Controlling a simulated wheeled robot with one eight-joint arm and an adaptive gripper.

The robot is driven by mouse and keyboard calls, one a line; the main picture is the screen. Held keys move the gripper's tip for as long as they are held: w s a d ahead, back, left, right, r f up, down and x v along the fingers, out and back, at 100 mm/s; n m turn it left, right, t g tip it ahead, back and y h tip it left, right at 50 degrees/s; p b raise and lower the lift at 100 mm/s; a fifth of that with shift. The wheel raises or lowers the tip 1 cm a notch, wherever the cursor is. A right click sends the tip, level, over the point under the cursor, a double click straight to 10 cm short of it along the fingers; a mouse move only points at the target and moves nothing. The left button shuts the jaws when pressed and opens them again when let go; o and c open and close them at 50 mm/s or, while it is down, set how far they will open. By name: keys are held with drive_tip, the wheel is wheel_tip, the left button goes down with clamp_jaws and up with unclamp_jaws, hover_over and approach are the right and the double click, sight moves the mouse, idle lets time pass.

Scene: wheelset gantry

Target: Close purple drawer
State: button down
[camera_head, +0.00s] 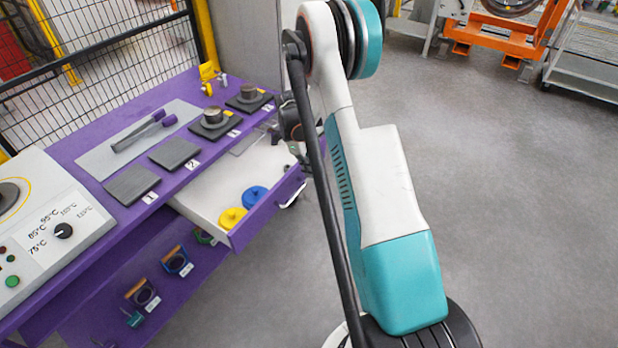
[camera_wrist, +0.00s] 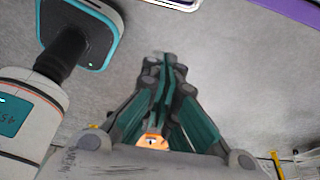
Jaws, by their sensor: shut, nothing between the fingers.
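The purple drawer (camera_head: 268,213) stands open, pulled out from under the purple bench top. Its white inside (camera_head: 205,196) shows, with a yellow round part (camera_head: 232,217) and a blue round part (camera_head: 255,196) in it. The drawer's far end is partly hidden behind my arm. My gripper (camera_wrist: 167,62) is shut and empty in the wrist view, over grey floor. Purple edges (camera_wrist: 292,9) show at the top of that view; I cannot tell which part they belong to. In the head view my arm hides the fingertips, so their distance to the drawer front cannot be told.
The bench top (camera_head: 88,152) carries dark square plates, a grey tray (camera_head: 130,140) and dark tools. A white control panel (camera_head: 62,228) stands at the left. A lower shelf (camera_head: 160,300) holds small coloured parts. A mesh fence stands behind. Open floor (camera_head: 510,190) lies at the right.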

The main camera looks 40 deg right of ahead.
drive_tip(key=b+x, duration=0.3)
drive_tip(key=x, duration=0.7)
drive_tip(key=shift+w+a+r+b, duration=0.2)
drive_tip(key=shift+w+b, duration=0.05)
drive_tip(key=shift+w, duration=0.4)
drive_tip(key=shift+w+a+r+b, duration=0.2)
drive_tip(key=shift+w+a+r, duration=0.05)
drive_tip(key=shift+w, duration=0.4)
drive_tip(key=shift+w+a+r+b, duration=0.2)
drive_tip(key=shift+w+b, duration=0.05)
drive_tip(key=shift+w, duration=0.4)
drive_tip(key=shift+w, duration=0.1)
